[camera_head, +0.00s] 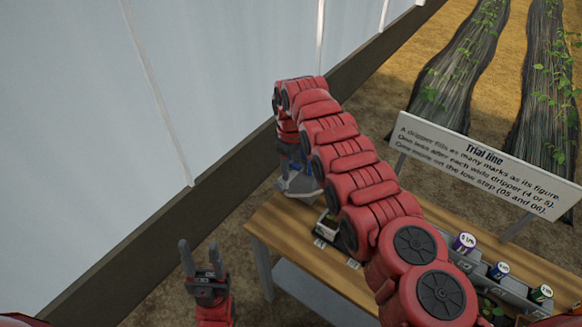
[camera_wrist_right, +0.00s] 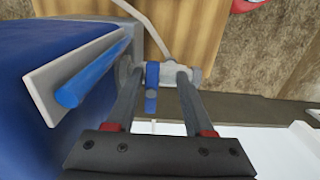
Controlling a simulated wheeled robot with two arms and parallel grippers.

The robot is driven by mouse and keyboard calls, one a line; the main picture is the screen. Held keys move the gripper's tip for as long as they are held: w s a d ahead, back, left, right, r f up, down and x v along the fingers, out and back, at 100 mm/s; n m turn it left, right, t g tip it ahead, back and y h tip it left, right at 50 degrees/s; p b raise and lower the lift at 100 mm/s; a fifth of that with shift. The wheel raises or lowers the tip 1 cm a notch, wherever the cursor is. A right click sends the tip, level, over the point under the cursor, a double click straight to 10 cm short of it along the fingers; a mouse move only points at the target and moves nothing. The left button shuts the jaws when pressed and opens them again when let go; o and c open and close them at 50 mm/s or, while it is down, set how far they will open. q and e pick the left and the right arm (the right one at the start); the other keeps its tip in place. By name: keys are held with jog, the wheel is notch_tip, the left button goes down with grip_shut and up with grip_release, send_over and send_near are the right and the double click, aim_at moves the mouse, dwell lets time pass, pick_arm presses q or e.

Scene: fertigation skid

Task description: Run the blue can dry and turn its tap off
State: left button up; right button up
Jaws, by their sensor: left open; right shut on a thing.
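The blue can (camera_wrist_right: 50,95) fills the left side of the right wrist view. A pale plate with a blue bar (camera_wrist_right: 90,75) is on its face. Its grey tap with a blue lever (camera_wrist_right: 152,78) sits at the fingertips of my right gripper (camera_wrist_right: 160,80), which is shut on the tap; the lever shows between the fingers. In the head view my right arm hides most of this spot, and only a small blue and grey part (camera_head: 300,182) shows. My left gripper (camera_head: 203,262) is open and empty, fingers up, left of the table. The can's water level is not visible.
The wooden table (camera_head: 285,243) holds a small dark tray (camera_head: 327,228) and a grey rack with several labelled drippers, such as a purple one (camera_head: 464,243). A "Trial line" sign (camera_head: 485,160) stands behind. A pale wall (camera_head: 200,80) is at the left.

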jog(key=shift+w+d+f, duration=0.15)
jog(key=shift+w+f, duration=0.1)
grip_shut()
jog(key=n+b, duration=0.4)
jog(key=b, duration=0.1)
jog(key=shift+w+f, duration=0.1)
jog(key=shift+f, duration=0.2)
jog(key=shift+r+n, duration=0.2)
jog(key=shift+n, duration=1)
jog(key=n, duration=0.5)
jog(key=shift+n, duration=0.3)
jog(key=n, duration=0.3)
jog(key=shift+a, duration=0.2)
jog(key=n, duration=0.4)
jog(key=shift+w+r, duration=0.1)
jog(key=shift+w, duration=0.05)
jog(key=o, duration=0.6)
grip_release()
jog(key=shift+c, duration=0.2)
jog(key=shift+d+r, duration=0.1)
jog(key=shift+w, duration=0.1)
